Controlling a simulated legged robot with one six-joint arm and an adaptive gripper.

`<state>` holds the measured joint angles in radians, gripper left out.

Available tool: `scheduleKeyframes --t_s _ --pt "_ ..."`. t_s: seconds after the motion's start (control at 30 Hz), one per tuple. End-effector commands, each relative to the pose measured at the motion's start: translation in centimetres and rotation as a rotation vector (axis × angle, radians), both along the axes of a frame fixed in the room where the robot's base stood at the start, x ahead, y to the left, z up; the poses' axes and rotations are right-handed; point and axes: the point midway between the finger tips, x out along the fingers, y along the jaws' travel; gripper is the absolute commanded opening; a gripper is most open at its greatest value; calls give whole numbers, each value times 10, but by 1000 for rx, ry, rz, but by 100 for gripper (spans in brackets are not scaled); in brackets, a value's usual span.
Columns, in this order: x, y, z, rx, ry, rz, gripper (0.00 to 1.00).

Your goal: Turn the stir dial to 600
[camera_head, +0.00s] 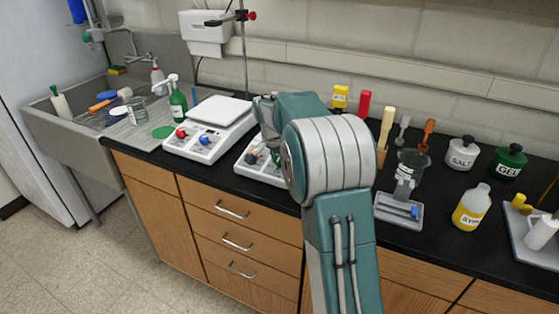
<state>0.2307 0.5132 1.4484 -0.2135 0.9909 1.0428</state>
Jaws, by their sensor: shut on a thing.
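A white stirrer unit (242,167) stands on the black counter, mostly hidden behind my arm. A dark knob (252,158) shows on the left of its front panel. My gripper (275,154) points down at the right part of this panel, beside that knob. It is shut on a dial there, which its fingers and my arm largely hide. The dial's scale, pointer and setting cannot be read. A second white unit (205,143) to the left has a red knob (181,133), a blue knob (204,140) and a flat white top plate.
A green spray bottle (178,103) and a sink (65,135) are at the left. Right of my arm are a small grey device (400,215) under a glass beaker (411,165), a yellow-labelled bottle (471,208), a salt jar (462,153) and a gel jar (508,161).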

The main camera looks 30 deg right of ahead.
Motion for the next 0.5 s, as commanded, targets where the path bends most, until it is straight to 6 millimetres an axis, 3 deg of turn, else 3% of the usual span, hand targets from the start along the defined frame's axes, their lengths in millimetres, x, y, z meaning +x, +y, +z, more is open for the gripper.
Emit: scheduleKeyframes --t_s 0.1,0.13,0.2,0.5 --pt "3 1 2 -2 -12 3 0" --pt "3 1 2 -2 -12 3 50" --pt "2 1 2 -2 -11 3 76" --pt "1 0 1 -1 -5 2 76"
